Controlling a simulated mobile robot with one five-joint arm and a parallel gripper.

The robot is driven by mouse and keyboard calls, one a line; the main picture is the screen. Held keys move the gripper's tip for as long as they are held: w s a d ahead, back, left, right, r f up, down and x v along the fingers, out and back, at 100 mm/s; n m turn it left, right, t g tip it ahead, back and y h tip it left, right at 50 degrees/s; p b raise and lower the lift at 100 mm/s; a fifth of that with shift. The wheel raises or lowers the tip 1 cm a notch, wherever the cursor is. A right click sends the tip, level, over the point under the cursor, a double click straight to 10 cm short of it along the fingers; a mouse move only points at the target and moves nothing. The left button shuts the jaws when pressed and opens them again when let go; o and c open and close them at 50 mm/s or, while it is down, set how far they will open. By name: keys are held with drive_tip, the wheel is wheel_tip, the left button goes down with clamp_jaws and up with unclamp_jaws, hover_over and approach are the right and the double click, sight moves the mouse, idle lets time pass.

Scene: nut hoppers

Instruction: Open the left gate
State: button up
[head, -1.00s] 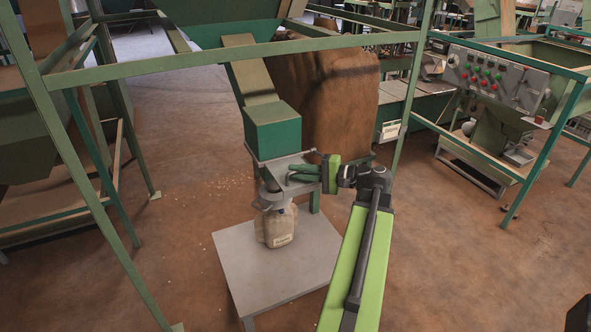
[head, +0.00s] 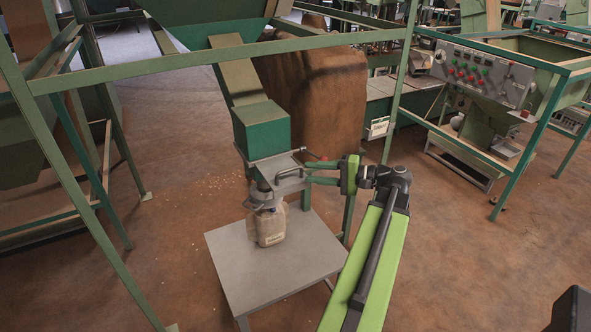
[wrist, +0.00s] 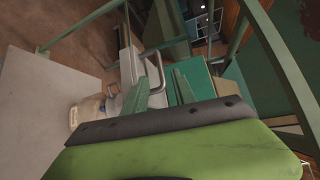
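The gate is a flat grey plate (head: 268,173) with a grey bar handle (head: 290,173) under the green chute box (head: 262,126). The handle also shows in the wrist view (wrist: 155,68). My gripper (head: 310,174) is just right of the handle in the head view, its green fingers parted and pointing at it. A filled jar or bag (head: 268,225) stands below the chute outlet. Whether the gate is open is hard to tell.
A grey table (head: 230,275) stands under the jar. Green frame bars (head: 220,64) cross above and left of the chute. A brown sack-like bulk (head: 320,100) stands behind. A control panel (head: 480,72) is at the right. The floor between is mostly clear.

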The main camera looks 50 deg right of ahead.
drive_tip(key=v, duration=0.9)
drive_tip(key=shift+p, duration=0.4)
